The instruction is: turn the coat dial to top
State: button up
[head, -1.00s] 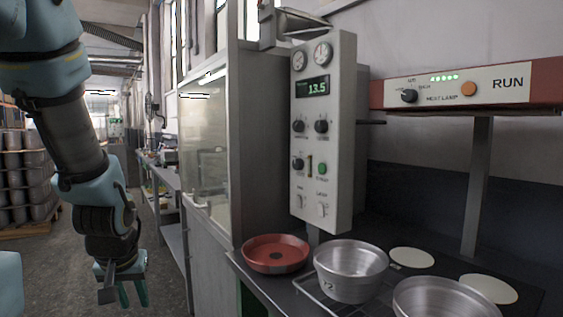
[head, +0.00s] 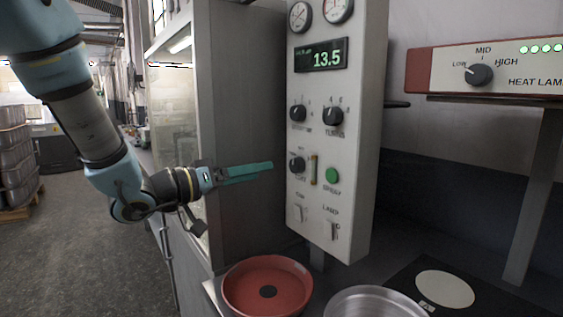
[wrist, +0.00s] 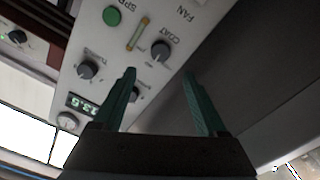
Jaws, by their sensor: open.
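The coat dial (head: 297,164) is a dark round knob at the lower left of the white control panel (head: 349,210). In the wrist view, which shows the panel upside down, the coat dial (wrist: 160,51) sits beyond the fingertips, roughly between them. Its exact pointer direction is too small to tell. My gripper (head: 268,167) is level with the dial, just left of it, with green fingers pointing at the panel. In the wrist view my gripper (wrist: 159,72) is open and empty, apart from the dial.
A green spray button (head: 332,176) is right of the coat dial, with two more dials above and switches below. A red pan (head: 235,290) and a metal pan (head: 375,303) stand below. A heat lamp unit (head: 440,69) is at right. A grey cabinet side (head: 240,120) stands behind my gripper.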

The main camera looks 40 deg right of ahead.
aim_at(293, 164)
jog(key=d, duration=0.3)
jog(key=d+p, duration=0.1)
jog(key=d, duration=0.2)
jog(key=d+p, duration=0.1)
jog(key=d, duration=0.2)
jog(key=shift+s+d, duration=0.15)
jog(key=shift+s, duration=0.1)
grip_shut()
